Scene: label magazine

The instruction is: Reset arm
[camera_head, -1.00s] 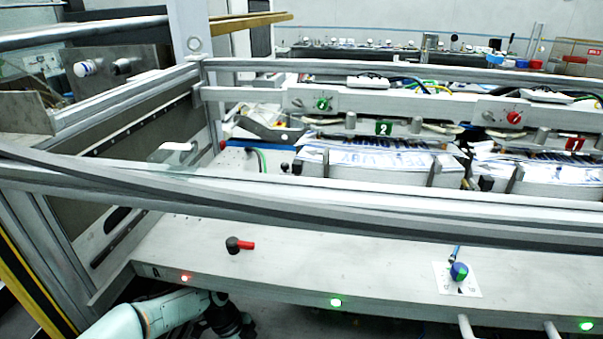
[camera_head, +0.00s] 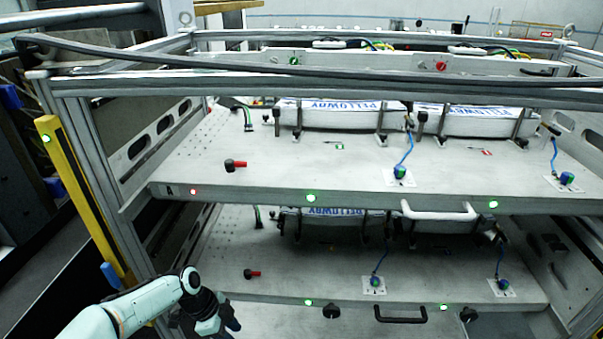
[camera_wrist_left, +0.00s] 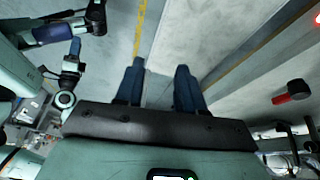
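My left arm comes in from the lower left of the head view. Its dark gripper (camera_head: 228,322) is low in front of the lower shelf (camera_head: 330,285), clear of it. In the left wrist view the two blue fingers of my left gripper (camera_wrist_left: 160,85) stand apart with only floor between them, so it is open and empty. Teal and black parts of mine show at that view's left edge. They include what looks like my right gripper (camera_wrist_left: 74,50), seen side-on, so its opening is unclear. The head view does not show it.
The upper shelf (camera_head: 290,165) carries stacks of labels (camera_head: 340,112), a red-handled knob (camera_head: 235,165) and a white handle (camera_head: 438,212). A black handle (camera_head: 400,315) is on the lower shelf's front. A yellow post (camera_head: 85,200) stands left.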

